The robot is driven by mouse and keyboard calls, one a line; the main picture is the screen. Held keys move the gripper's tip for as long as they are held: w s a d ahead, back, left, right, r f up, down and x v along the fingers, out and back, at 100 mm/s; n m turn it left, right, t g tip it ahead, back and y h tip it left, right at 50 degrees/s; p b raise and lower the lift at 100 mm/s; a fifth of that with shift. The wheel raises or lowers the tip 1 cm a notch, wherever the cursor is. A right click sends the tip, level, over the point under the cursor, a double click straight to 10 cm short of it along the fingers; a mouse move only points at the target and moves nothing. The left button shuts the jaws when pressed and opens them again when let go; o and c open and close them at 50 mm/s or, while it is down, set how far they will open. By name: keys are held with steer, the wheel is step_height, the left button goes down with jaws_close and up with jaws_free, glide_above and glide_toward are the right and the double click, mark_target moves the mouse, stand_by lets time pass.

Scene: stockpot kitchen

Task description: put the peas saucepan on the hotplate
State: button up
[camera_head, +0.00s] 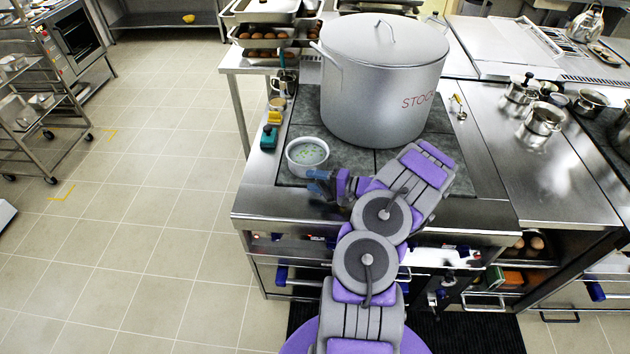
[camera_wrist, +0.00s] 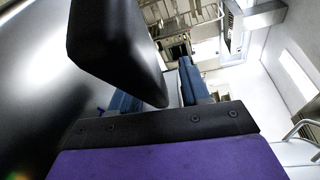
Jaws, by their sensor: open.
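The saucepan (camera_head: 307,153) is a small pale round pan with green peas in it. In the head view it stands upright at the front left of the dark square-panelled hotplate (camera_head: 345,157), by its left edge. My gripper (camera_head: 318,182) is open, low at the pan's front right side; I cannot tell whether it touches the pan. The pan's handle is not clear there. In the wrist view my blue fingers (camera_wrist: 160,88) are apart, and a large black block hides part of them. I cannot tell what that block is.
A large lidded steel stockpot (camera_head: 384,85) fills the back of the hotplate, close to my arm. The steel counter at right (camera_head: 545,175) has clear room.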

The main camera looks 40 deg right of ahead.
steer(key=p+v, duration=0.1)
steer(key=v, duration=1)
steer(key=shift+s+d+p, duration=0.15)
steer(key=shift+s+p, duration=0.25)
